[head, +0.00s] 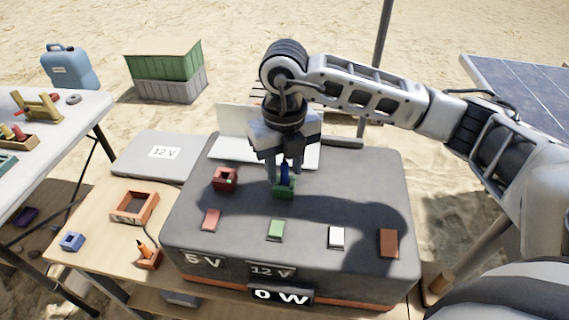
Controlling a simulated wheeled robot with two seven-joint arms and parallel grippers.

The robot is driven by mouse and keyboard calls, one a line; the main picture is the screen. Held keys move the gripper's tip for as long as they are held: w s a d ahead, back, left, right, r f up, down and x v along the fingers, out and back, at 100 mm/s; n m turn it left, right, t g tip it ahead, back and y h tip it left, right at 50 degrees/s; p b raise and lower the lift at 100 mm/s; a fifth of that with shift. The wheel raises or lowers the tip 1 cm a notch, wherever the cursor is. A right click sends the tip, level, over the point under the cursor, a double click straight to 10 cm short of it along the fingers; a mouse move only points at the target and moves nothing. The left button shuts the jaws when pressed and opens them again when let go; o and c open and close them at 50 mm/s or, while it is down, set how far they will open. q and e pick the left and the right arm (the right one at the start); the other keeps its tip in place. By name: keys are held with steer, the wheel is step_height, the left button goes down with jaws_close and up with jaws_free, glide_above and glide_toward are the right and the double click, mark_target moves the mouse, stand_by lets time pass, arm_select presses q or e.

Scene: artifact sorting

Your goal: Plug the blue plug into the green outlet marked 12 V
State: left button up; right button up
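The blue plug (284,173) stands upright at the green outlet (284,192) on top of the dark grey power box. I cannot tell whether it is fully seated or just above the socket. My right gripper (284,176) points down from above, with its fingers on either side of the plug. The view does not show clearly whether the fingers press on it. The 12 V label (271,270) is on the box's front, below the green switch (276,230). My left gripper is not in view.
A red outlet (225,179) is left of the green one. Red, white and brown pieces line the box top. An orange plug (147,253) and an orange tray (135,206) are on the wooden table. The front display (281,295) reads 0 W.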

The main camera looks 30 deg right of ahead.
mark_target(284, 163)
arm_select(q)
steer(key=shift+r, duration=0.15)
arm_select(e)
steer(key=shift+r, duration=0.1)
steer(key=shift+r, duration=0.25)
arm_select(q)
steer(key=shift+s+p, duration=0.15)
steer(key=shift+p, duration=0.45)
arm_select(e)
step_height(284, 163, up, 12)
steer(key=shift+f, duration=0.2)
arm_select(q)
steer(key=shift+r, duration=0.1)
